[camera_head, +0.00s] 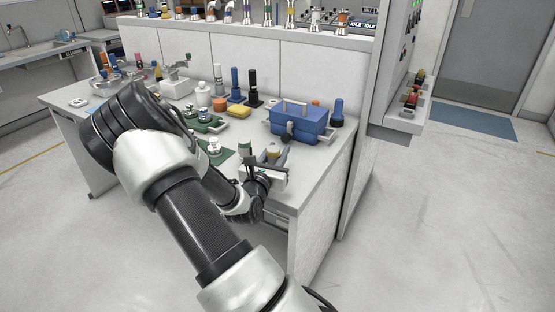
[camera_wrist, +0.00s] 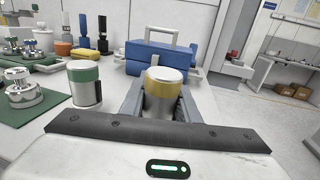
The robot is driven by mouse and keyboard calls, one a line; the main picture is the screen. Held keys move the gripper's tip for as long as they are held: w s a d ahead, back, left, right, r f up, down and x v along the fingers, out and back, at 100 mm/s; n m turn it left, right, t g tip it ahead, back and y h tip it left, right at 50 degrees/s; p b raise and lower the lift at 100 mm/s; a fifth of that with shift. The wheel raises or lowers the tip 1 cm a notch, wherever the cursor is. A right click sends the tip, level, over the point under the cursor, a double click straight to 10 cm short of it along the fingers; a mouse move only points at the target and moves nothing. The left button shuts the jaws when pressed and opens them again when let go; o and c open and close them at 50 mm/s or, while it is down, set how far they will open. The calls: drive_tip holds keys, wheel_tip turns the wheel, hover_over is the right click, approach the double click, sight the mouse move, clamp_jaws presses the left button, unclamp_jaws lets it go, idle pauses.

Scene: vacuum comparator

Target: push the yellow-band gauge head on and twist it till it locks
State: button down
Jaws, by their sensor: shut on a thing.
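The yellow-band gauge head (camera_wrist: 163,92), a silver cylinder with a yellow band, stands between the fingers of my gripper (camera_wrist: 163,100) in the wrist view. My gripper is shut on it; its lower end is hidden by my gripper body. In the head view my gripper (camera_head: 268,162) is at the front right of the bench, with the gauge head (camera_head: 272,150) showing just above it. A green-band gauge head (camera_wrist: 85,84) stands upright to the left, apart from my fingers. Silver flanged fittings (camera_wrist: 22,88) sit on a green mat (camera_wrist: 50,102) farther left.
A blue case with a grey handle (camera_head: 297,118) stands close behind my gripper. A blue post (camera_head: 337,112), a yellow block (camera_head: 238,110) and dark posts stand along the back. The bench's right edge is close to my gripper, with open floor beyond.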

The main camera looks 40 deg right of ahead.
drive_tip(key=shift+f, duration=0.55)
drive_tip(key=shift+f, duration=0.25)
drive_tip(key=c, duration=1.4)
unclamp_jaws()
drive_tip(key=shift+o, duration=0.2)
drive_tip(key=shift+f+b, duration=0.15)
drive_tip(key=shift+b, duration=0.45)
